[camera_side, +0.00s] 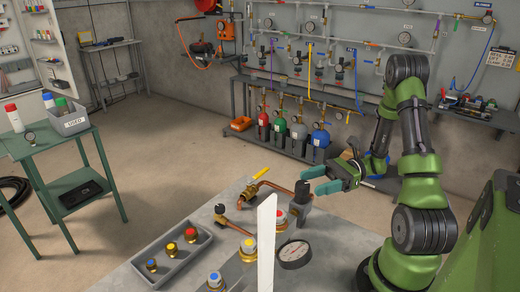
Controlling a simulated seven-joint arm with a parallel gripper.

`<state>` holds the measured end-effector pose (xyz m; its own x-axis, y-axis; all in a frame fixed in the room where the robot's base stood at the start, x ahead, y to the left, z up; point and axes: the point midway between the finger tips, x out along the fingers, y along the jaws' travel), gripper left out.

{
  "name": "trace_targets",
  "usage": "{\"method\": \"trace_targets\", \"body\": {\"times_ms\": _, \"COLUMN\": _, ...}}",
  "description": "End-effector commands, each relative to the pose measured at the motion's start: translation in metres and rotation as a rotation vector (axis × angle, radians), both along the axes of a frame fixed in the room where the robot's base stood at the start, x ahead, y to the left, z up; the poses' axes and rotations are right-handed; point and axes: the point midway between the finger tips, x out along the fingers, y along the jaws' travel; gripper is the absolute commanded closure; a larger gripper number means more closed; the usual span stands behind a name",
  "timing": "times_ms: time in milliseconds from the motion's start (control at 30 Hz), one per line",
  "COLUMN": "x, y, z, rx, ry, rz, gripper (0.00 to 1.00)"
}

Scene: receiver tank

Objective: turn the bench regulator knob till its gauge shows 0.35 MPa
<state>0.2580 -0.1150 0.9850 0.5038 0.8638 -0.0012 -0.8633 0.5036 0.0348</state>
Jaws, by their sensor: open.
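The bench regulator (299,212) stands on the grey bench near its far edge, with an upright black knob (302,191) on a grey body. A round white-faced gauge (294,254) with a dark rim is on the bench in front of it. Its needle and scale are too small to read, and I cannot tell how it joins the regulator. My gripper (318,180), with teal fingers, is above and slightly right of the knob. It is open, its fingers pointing left. I cannot tell whether a finger touches the knob.
A white upright strip (266,245) hides part of the bench. Around it are a yellow-handled copper pipe (262,184), several brass fittings with coloured tops and a grey tray (172,253). A green side table (45,140) stands left. Open floor lies between.

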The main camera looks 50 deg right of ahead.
Motion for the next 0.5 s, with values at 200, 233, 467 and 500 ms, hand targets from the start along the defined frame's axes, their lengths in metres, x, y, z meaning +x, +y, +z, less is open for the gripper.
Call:
{"method": "trace_targets", "body": {"times_ms": 200, "x": 0.017, "y": 0.029, "z": 0.0, "rx": 0.0, "ry": 0.0, "rz": 0.003, "gripper": 0.35}}
{"method": "trace_targets", "body": {"times_ms": 233, "x": 0.018, "y": 0.032, "z": 0.0, "rx": 0.0, "ry": 0.0, "rz": 0.002, "gripper": 0.35}}
{"method": "trace_targets", "body": {"times_ms": 467, "x": 0.022, "y": 0.039, "z": 0.0, "rx": -0.001, "ry": 0.0, "rz": 0.0, "gripper": 0.35}}
{"method": "trace_targets", "body": {"times_ms": 500, "x": 0.023, "y": 0.039, "z": 0.0, "rx": -0.001, "ry": 0.0, "rz": -0.001, "gripper": 0.35}}
